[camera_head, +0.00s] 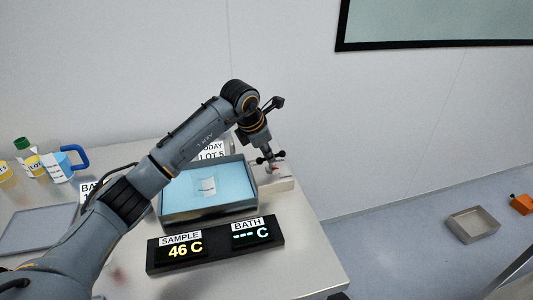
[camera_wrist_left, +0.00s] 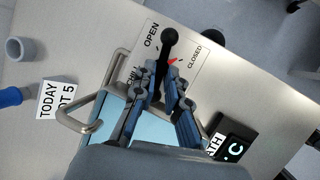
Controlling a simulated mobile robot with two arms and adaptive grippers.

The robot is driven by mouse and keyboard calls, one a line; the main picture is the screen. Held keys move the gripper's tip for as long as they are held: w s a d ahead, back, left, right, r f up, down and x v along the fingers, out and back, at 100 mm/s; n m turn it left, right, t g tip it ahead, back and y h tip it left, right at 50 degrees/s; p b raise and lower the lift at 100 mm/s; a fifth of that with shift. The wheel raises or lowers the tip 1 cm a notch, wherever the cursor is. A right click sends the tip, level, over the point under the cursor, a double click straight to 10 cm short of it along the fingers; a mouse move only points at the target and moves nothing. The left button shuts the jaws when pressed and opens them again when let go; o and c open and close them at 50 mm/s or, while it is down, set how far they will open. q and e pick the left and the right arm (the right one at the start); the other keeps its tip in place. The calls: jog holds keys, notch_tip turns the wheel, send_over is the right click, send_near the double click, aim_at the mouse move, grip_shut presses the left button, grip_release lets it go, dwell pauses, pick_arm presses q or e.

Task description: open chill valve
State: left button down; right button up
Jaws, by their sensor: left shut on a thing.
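The chill valve has a white plate (camera_wrist_left: 190,65) marked OPEN on the left and CLOSED on the right in the left wrist view. Its black handle (camera_wrist_left: 168,38) has a round knob and stands between the two words. A red pointer (camera_wrist_left: 173,61) shows beside the handle, toward CLOSED. My left gripper (camera_wrist_left: 165,88) is shut on the handle; its fingers hide the lower part. My right gripper is in neither view.
The blue-filled bath tray (camera_head: 210,213) holds a clear beaker (camera_head: 205,186). The display (camera_head: 215,245) reads SAMPLE 46 C and BATH --- C. A blue-handled jug (camera_head: 58,168), bottles and a grey tray (camera_head: 38,230) stand left. A metal bin (camera_head: 471,225) is on the floor.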

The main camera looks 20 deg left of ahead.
pick_arm(q)
jog(key=n+y+b, duration=0.1)
jog(key=n, duration=0.1)
jog(key=n+y+b, duration=0.1)
jog(key=n, duration=0.1)
jog(key=shift+d, duration=0.35)
jog(key=n, duration=0.1)
jog(key=n+y+b, duration=0.1)
jog(key=n, duration=0.1)
jog(key=n+y+b, duration=0.1)
jog(key=n, duration=0.1)
jog(key=shift+d, duration=0.3)
jog(key=n+g+y+b, duration=0.1)
jog(key=n, duration=0.2)
jog(key=shift+w+d, duration=0.1)
jog(key=shift+d, duration=0.1)
jog(key=shift+w+d+r+n+g+y+b, duration=0.15)
jog(key=shift+n+g+y, duration=0.1)
jog(key=shift+n, duration=0.65)
jog(key=shift+f+n+g+y+b, duration=0.15)
jog(key=shift+n+g+y, duration=0.1)
jog(key=shift+n, duration=0.65)
jog(key=shift+r, duration=0.15)
jog(key=c, duration=1.4)
grip_release()
jog(key=shift+o, duration=0.2)
